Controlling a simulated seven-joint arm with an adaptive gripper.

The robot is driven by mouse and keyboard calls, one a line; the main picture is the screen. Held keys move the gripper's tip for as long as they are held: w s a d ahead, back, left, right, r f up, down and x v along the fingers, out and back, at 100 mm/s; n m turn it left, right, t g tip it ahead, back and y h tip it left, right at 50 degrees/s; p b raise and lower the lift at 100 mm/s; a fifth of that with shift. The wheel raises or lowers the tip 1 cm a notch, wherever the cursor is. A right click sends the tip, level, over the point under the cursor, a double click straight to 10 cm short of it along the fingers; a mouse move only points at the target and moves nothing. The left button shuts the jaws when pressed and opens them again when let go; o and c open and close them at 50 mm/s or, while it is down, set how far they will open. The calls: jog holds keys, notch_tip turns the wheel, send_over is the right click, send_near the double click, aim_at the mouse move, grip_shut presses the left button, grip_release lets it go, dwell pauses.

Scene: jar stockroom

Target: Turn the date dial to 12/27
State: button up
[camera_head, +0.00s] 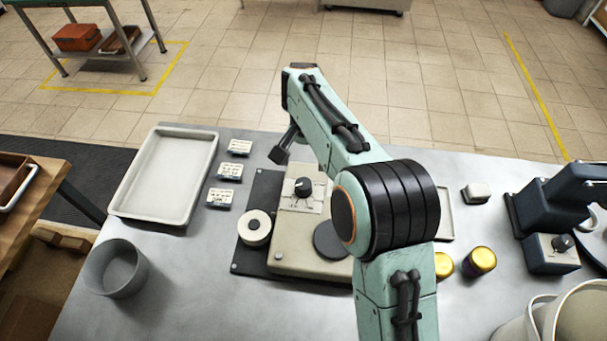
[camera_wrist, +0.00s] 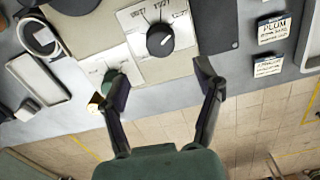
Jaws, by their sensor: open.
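The date dial (camera_head: 303,187) is a black knob on a white printed plate, on top of a beige machine (camera_head: 300,255). In the wrist view the dial (camera_wrist: 160,40) stands among printed date marks with short lines; the print is too small to read surely, and I cannot tell which mark the knob points to. My gripper (camera_wrist: 163,84) is open and empty, its two dark fingers apart and the dial beyond the gap between them. In the head view my gripper (camera_head: 280,153) shows only partly, behind the dial and slightly left; my arm hides the machine's right part.
A white roll (camera_head: 255,228) and a dark round pad (camera_head: 330,240) flank the machine's front. Label cards (camera_head: 223,198), a pale tray (camera_head: 170,178) and a grey bin (camera_head: 118,268) are left. Gold-lidded jars (camera_head: 479,262) and a blue device (camera_head: 548,215) are right.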

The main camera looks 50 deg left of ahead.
jog(key=shift+r, duration=1.65)
